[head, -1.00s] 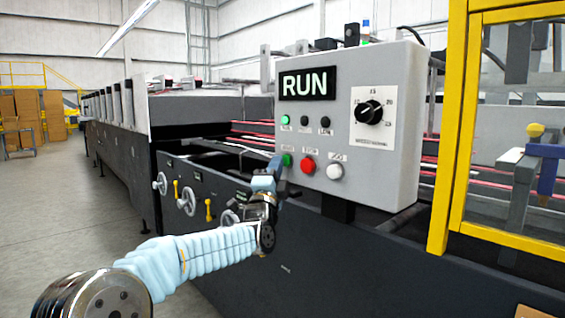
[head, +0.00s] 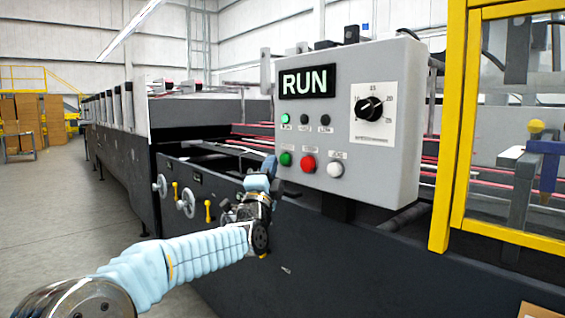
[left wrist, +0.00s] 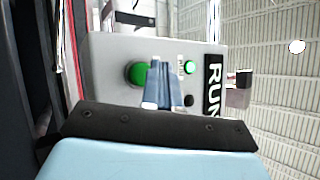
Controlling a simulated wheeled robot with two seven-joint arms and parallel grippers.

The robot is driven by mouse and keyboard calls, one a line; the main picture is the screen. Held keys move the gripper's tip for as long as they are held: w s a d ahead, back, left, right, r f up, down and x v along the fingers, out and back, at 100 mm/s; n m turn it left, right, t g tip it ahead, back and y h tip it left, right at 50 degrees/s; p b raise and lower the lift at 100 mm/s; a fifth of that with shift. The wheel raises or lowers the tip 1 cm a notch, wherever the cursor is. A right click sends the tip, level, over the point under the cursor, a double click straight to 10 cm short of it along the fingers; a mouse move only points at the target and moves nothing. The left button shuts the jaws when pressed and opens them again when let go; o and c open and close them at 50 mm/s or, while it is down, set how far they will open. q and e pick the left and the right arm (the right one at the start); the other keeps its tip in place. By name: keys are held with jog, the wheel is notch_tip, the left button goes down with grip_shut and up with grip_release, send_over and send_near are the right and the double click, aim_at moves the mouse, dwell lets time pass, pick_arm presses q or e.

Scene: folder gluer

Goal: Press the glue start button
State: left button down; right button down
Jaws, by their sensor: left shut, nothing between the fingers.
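The grey control box (head: 400,165) carries a RUN display (head: 307,82). Below it is a row of buttons: green (head: 286,159), red (head: 308,163) and white (head: 335,169). The small lamp (head: 285,118) above the green button is lit green. My left gripper (head: 270,163) is shut and empty, just left of the green button and apart from it. In the left wrist view the shut fingers (left wrist: 163,85) lie in front of the panel, beside the green button (left wrist: 137,74). My right gripper is not in view.
A black speed knob (head: 369,109) sits on the box's right part. A yellow guard frame (head: 450,140) stands to the right. Open floor (head: 70,220) lies at left.

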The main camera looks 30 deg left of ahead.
pick_arm(q)
jog(key=s+b, duration=0.1)
jog(key=s+a+b, duration=0.1)
jog(key=s, duration=0.1)
jog(key=s+a+b, duration=0.1)
jog(key=shift+s, duration=0.3)
dwell(0.6)
